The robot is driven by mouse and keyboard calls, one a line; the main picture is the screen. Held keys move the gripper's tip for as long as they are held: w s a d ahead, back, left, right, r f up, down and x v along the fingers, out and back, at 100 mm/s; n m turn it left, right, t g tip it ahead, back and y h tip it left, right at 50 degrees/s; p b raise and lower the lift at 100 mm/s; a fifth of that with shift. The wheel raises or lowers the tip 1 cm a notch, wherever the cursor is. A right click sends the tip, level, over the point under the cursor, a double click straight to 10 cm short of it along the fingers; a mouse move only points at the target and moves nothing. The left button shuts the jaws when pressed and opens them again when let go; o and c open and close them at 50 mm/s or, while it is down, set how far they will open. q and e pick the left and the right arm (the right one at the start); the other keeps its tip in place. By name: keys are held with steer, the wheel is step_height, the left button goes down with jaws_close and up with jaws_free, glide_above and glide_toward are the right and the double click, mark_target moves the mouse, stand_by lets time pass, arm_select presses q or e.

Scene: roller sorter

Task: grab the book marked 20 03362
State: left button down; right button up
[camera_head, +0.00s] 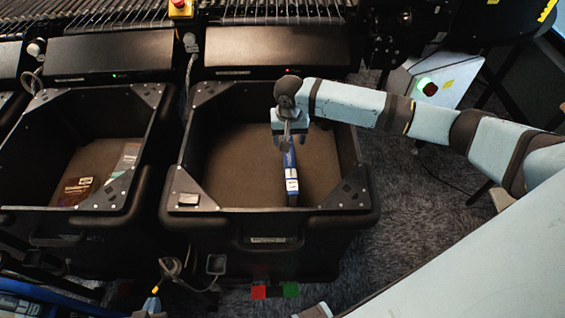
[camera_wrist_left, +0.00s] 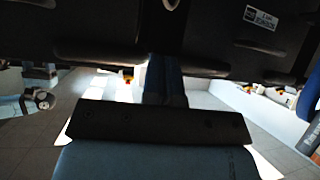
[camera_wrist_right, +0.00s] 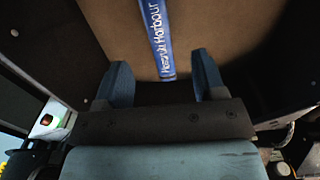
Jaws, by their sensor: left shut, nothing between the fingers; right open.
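A blue book (camera_head: 291,172) with a white label near its front end is in the right-hand black bin. Its narrow side faces up; the label is too small to read. In the right wrist view the blue spine (camera_wrist_right: 158,38) carries white lettering like "Harbour". My right gripper (camera_head: 290,137), on the arm entering from the right, is over the book's far end. In its wrist view the open fingers (camera_wrist_right: 162,72) stand either side of the spine's line, holding nothing. My left gripper (camera_wrist_left: 163,72) is shut and empty, below a dark surface in its wrist view. I cannot read 20 03362 anywhere.
The right-hand bin (camera_head: 265,225) has high walls and a brown floor, mostly clear around the book. The left-hand bin (camera_head: 50,222) holds a dark red book (camera_head: 76,190) and a pale book (camera_head: 127,158). Rollers (camera_head: 280,12) run behind. A green-lit box (camera_head: 430,85) stands right.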

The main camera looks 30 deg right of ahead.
mark_target(290, 159)
steer(key=f, duration=0.1)
steer(key=s+f, duration=0.1)
steer(key=f, duration=0.1)
step_height(290, 159, down, 4)
steer(key=shift+w+f, duration=0.1)
steer(key=shift+w, duration=0.05)
steer(key=shift+f, duration=0.5)
step_height(290, 159, down, 5)
steer(key=shift+r+p, duration=0.1)
steer(key=shift+p, duration=0.35)
arm_select(q)
steer(key=shift+s+r, duration=0.25)
steer(key=shift+s, duration=0.55)
arm_select(e)
jaws_close()
